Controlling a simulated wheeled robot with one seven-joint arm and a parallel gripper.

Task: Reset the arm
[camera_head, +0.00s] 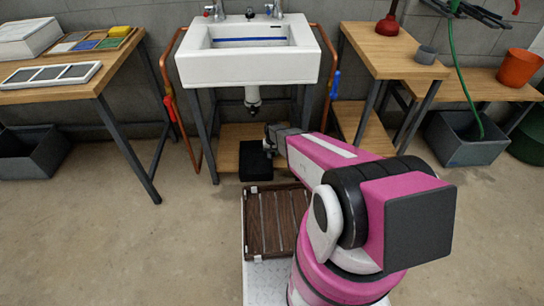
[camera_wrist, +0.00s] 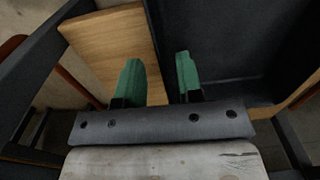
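My pink and white arm (camera_head: 335,160) reaches forward from my base toward the space under the white sink. My gripper (camera_head: 268,146) is at its far end, close to a black open box (camera_head: 256,172) on the low wooden shelf under the sink. In the wrist view the two green fingers of my gripper (camera_wrist: 158,68) stand apart with nothing seen between them. Beyond them are the wooden shelf (camera_wrist: 115,45) and the dark inside of the box (camera_wrist: 230,40). I cannot tell whether the fingers touch the box.
The white sink (camera_head: 248,68) stands above, with its drain trap (camera_head: 253,98) hanging down. Copper pipes (camera_head: 181,100) and table legs flank it. A brown slatted tray (camera_head: 275,220) sits on my base. Wooden tables stand left and right.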

